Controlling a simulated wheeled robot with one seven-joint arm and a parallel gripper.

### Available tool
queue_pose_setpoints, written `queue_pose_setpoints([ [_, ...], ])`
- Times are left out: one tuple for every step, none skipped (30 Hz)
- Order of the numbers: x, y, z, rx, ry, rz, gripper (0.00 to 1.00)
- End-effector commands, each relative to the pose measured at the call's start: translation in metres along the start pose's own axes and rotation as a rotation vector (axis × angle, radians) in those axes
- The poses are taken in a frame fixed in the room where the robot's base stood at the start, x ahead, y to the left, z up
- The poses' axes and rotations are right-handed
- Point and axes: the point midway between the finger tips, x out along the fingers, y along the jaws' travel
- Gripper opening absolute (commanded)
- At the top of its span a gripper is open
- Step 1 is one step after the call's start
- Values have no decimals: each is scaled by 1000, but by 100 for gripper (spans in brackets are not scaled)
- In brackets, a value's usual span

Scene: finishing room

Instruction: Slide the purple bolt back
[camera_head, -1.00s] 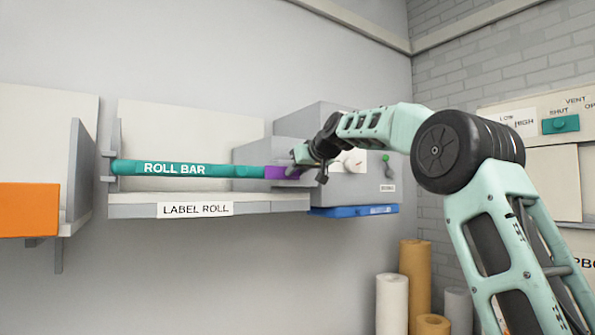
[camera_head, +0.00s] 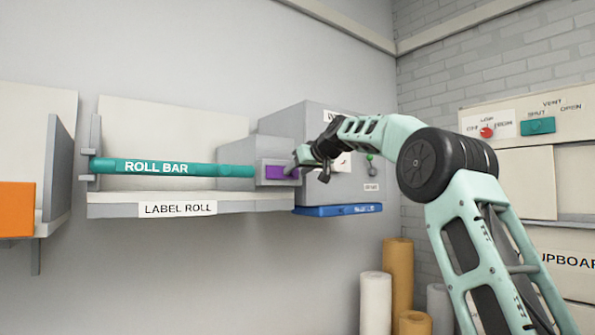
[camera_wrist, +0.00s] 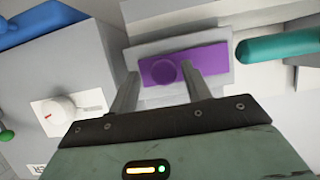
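The purple bolt (camera_head: 284,172) sits on a pale grey mounting at the right end of the teal roll bar (camera_head: 230,170). In the wrist view the bolt (camera_wrist: 207,60) is a flat purple plate with a round knob (camera_wrist: 165,72). The rounded end of the roll bar (camera_wrist: 265,48) stands beside it, with a small gap between them. My gripper (camera_head: 295,166) is at the bolt. In the wrist view its two fingers (camera_wrist: 160,74) stand apart on either side of the knob, with visible space between, so it looks open.
A grey box with a white dial (camera_wrist: 58,110) and a green knob (camera_head: 369,157) stands right of the bolt, above a blue bar (camera_head: 338,210). The label roll shelf (camera_head: 110,205) lies below the roll bar. Tall rolls (camera_head: 376,303) stand on the lower right.

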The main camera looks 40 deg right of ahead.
Motion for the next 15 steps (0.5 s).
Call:
queue_pose_setpoints([
  [0,0,0,0,0,-1,48],
  [0,0,0,0,-1,-1,48],
  [0,0,0,0,-1,-1,48],
  [-1,0,1,0,0,-1,48],
  [-3,0,1,0,0,-1,48],
  [-5,0,1,0,1,0,48],
  [-8,0,2,0,1,0,48],
  [-12,0,2,0,1,1,48],
  [-18,0,3,-1,2,1,48],
  [-23,0,4,-1,2,2,48],
  [-29,0,4,-2,2,2,48],
  [-38,0,4,-2,2,3,48],
  [-45,1,4,-1,3,3,48],
  [-52,0,5,-1,3,3,48],
  [-61,0,5,-2,4,3,48],
])
